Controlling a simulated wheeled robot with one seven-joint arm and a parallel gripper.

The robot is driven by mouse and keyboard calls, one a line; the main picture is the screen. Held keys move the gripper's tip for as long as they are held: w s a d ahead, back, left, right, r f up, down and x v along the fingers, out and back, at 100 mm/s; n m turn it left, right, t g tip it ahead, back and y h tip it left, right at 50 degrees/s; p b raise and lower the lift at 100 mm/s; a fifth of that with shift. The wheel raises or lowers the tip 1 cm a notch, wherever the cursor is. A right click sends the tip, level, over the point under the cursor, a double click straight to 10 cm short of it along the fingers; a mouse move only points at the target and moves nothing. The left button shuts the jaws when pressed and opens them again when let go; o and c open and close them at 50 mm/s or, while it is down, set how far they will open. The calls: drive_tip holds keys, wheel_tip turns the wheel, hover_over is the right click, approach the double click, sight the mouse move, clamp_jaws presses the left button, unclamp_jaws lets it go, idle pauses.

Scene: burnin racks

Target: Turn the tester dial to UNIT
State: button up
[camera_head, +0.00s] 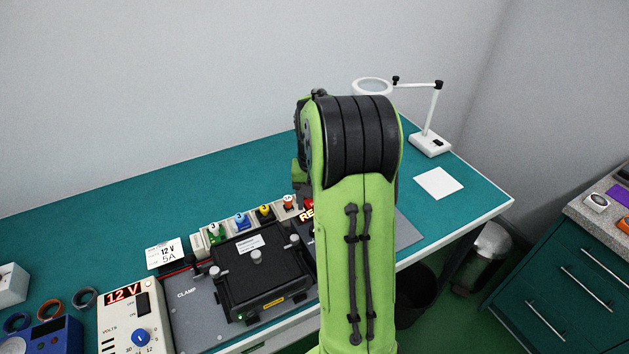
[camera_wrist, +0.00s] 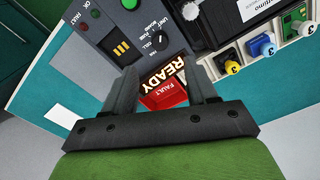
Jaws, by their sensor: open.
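The tester (camera_wrist: 108,45) is a grey panel in the wrist view, with OK and FAULT lights, a green button (camera_wrist: 131,3) and a small slotted window. Which label the dial points to is too small to tell. My gripper (camera_wrist: 161,78) is open and empty, its two fingers apart on either side of a red and black READY/FAULT sign and short of the dial. In the head view my arm hides the gripper and most of the tester.
A black clamp fixture (camera_head: 262,275) stands left of my arm, with several coloured connectors behind it. A power supply (camera_head: 133,318) reading 12 V stands further left. A magnifier lamp (camera_head: 430,143) and white card (camera_head: 438,183) are at right. The bench's back left is clear.

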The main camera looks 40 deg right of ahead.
wheel_tip(320, 180, up, 6)
drive_tip(key=shift+f+p, duration=0.1)
drive_tip(key=shift+p, duration=0.25)
